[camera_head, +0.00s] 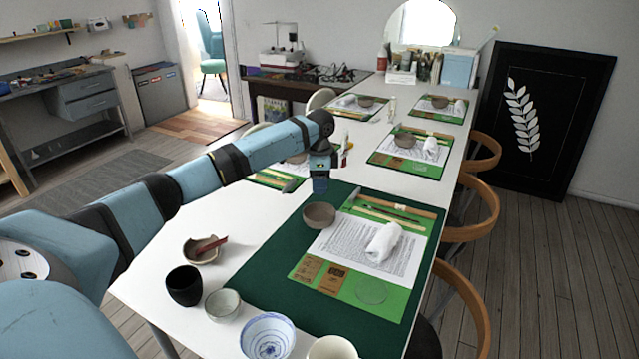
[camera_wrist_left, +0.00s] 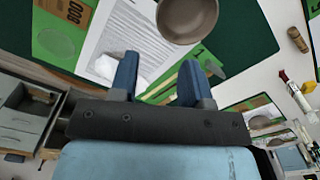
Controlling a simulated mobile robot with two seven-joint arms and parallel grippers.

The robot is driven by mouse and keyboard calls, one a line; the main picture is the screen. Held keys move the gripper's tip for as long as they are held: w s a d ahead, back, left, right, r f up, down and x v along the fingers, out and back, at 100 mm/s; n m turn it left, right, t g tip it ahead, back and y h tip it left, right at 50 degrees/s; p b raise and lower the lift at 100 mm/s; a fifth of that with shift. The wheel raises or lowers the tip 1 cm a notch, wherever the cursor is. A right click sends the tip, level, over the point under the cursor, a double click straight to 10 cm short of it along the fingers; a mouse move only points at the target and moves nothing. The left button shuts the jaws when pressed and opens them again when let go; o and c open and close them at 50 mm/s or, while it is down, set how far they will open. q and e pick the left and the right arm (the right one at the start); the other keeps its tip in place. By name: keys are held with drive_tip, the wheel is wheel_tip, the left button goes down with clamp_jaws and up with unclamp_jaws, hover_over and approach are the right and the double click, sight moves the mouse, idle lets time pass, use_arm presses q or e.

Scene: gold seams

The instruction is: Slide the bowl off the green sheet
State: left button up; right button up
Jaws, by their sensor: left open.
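The brown bowl (camera_head: 319,215) stands upright at the left edge of the bright green sheet (camera_head: 395,298), over the dark green mat. It also shows at the top of the left wrist view (camera_wrist_left: 187,16). Whether its base still rests on the sheet I cannot tell. My left gripper (camera_head: 320,187) is open and empty, just behind the bowl in the head view and apart from it. Its two blue fingers (camera_wrist_left: 157,75) show in the left wrist view, with the sheet's sticks beyond them. My right gripper is not in view.
A white cloth (camera_head: 384,242), printed paper, sticks and a clear disc (camera_head: 371,291) lie on the sheet. A cracked bowl (camera_head: 204,250), black cup (camera_head: 184,286) and other bowls stand along the near left. Dark green mat (camera_head: 270,265) is bare left of the sheet.

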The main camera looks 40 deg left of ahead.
sight(320, 222)
use_arm(q)
wheel_tip(320, 222, down, 14)
drive_tip(key=shift+r+b, duration=0.1)
drive_tip(key=shift+b, duration=1.1)
clamp_jaws()
